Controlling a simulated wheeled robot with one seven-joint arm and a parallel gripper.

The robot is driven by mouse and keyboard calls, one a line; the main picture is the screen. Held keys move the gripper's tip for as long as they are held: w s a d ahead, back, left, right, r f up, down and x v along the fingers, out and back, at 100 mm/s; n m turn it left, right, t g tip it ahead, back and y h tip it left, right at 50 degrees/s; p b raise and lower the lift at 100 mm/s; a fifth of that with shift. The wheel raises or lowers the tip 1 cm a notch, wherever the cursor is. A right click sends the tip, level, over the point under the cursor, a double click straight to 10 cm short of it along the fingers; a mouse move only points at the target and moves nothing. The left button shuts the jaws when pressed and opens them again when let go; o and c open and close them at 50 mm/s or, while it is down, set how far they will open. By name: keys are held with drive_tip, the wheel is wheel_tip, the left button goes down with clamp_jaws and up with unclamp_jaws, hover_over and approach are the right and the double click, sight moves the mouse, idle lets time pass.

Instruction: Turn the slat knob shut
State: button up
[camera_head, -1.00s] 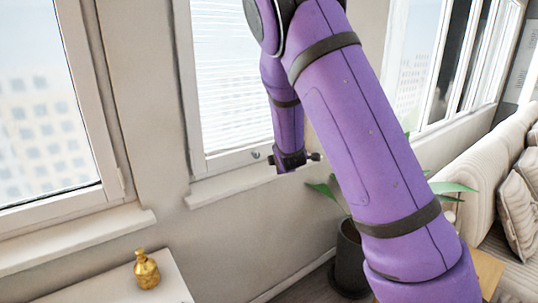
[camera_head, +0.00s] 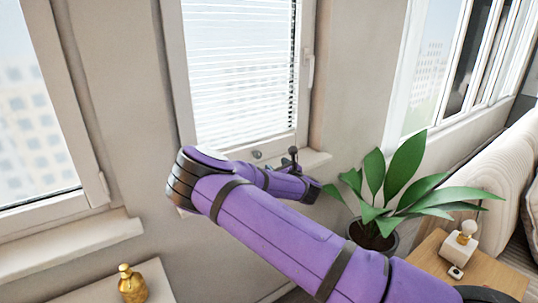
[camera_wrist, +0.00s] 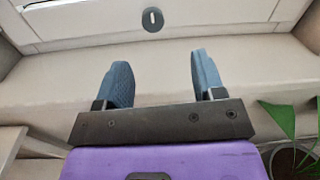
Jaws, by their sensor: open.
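The slat knob is a small grey oval with a white slot (camera_wrist: 152,19). It sits on the lower frame of the window with slatted blinds, top centre in the wrist view. It also shows as a small grey dot in the head view (camera_head: 257,154). My gripper (camera_wrist: 157,60) is open and empty, its two blue-grey fingers spread and pointing toward the window. The knob lies beyond the fingertips, roughly between them in the picture, and is not touched. In the head view my purple arm hides much of the gripper, near the window sill.
The white slatted blinds (camera_head: 240,75) hang in the window above. The sill (camera_head: 313,159) juts out below. A potted plant (camera_head: 385,205) stands right of my arm, beside a wooden side table (camera_head: 478,270). A gold bottle (camera_head: 132,285) stands at lower left.

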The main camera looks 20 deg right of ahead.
sight(259, 156)
drive_tip(key=shift+n+y, duration=0.6)
drive_tip(key=shift+n, duration=0.3)
drive_tip(key=x, duration=0.7)
drive_tip(key=f+x, duration=0.1)
drive_tip(key=x, duration=0.3)
drive_tip(key=shift+w+a, duration=0.1)
drive_tip(key=shift+a, duration=0.05)
drive_tip(key=c, duration=0.9)
